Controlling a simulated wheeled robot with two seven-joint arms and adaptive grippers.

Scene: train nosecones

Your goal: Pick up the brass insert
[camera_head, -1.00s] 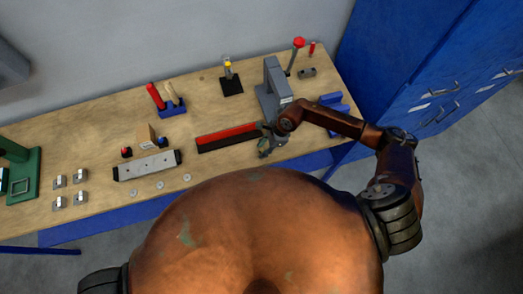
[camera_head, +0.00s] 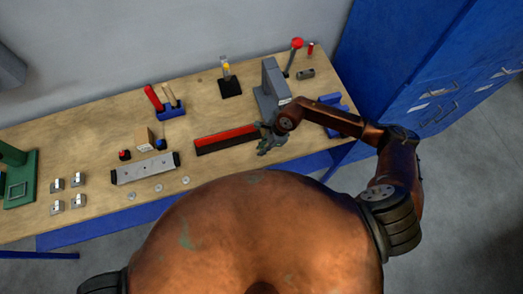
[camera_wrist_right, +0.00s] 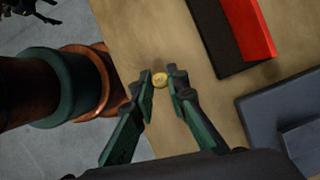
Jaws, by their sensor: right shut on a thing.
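The brass insert (camera_wrist_right: 159,79) is a small round gold-coloured piece. In the right wrist view it sits between the fingertips of my right gripper (camera_wrist_right: 160,82), which is shut on it. The bench top (camera_wrist_right: 135,35) lies beneath; I cannot tell whether the insert touches it. In the head view my right gripper (camera_head: 264,149) is near the front edge of the bench, by the right end of the red and black bar (camera_head: 226,140). The insert is too small to make out there. My left gripper does not show in the head view.
A grey press-like stand (camera_head: 270,85) is close behind my right gripper, with a blue block (camera_head: 333,104) to its right. A long silver block (camera_head: 146,168) and several small metal pieces are further left. A blue cabinet (camera_head: 415,70) stands at the right.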

